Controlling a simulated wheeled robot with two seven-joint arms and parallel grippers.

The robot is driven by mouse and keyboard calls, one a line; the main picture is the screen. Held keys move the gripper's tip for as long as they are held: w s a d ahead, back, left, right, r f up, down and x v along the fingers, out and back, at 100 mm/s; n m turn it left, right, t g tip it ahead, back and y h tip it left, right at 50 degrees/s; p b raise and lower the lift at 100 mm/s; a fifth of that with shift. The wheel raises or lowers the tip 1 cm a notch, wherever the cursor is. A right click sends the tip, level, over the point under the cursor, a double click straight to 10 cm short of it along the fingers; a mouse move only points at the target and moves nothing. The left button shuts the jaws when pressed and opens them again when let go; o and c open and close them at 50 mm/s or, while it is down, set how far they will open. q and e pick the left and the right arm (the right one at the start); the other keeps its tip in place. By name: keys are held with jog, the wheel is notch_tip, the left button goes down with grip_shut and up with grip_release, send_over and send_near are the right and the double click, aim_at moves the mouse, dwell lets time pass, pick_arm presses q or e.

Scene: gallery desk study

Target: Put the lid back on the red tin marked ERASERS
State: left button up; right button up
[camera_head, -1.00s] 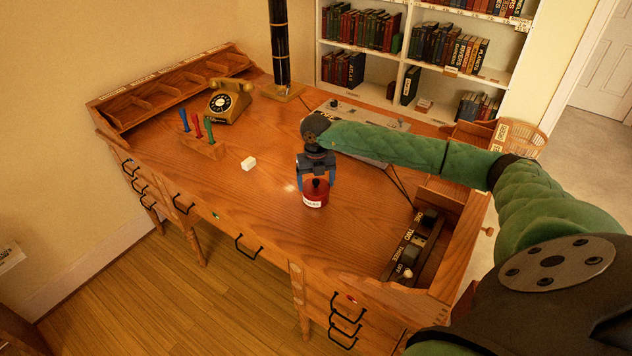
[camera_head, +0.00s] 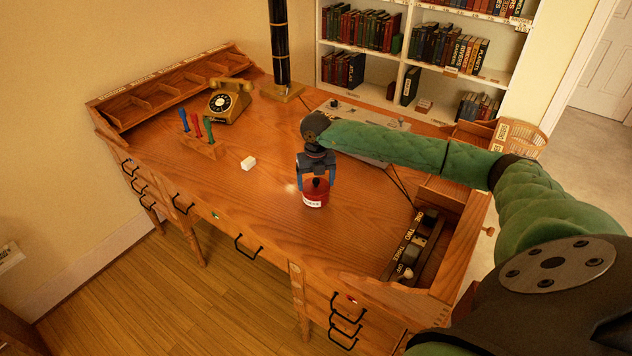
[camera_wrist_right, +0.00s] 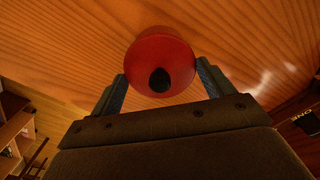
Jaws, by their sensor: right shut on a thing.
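The red tin (camera_head: 316,199) with a white label stands upright on the desk top, near the front edge; the label is too small to read. Its red lid (camera_wrist_right: 148,55) with a black knob (camera_wrist_right: 159,80) fills the space between my fingers in the right wrist view. My right gripper (camera_head: 317,183) points down over the tin and is shut on the lid. The lid appears to sit at the tin's top, but I cannot tell whether it is fully seated. The tin's body is mostly hidden under the lid in the wrist view. My left gripper is not in view.
A switch panel (camera_head: 413,249) is at the right. A grey flat case (camera_head: 355,140) lies behind my arm. Desk around the tin is clear.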

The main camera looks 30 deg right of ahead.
jog(key=shift+f+b, duration=0.2)
jog(key=shift+b, duration=0.3)
dwell(1.3)
dwell(0.4)
jog(key=o, duration=0.9)
jog(key=shift+r, duration=0.15)
jog(key=shift+r+p, duration=1.15)
jog(key=shift+r, duration=2.25)
grip_shut()
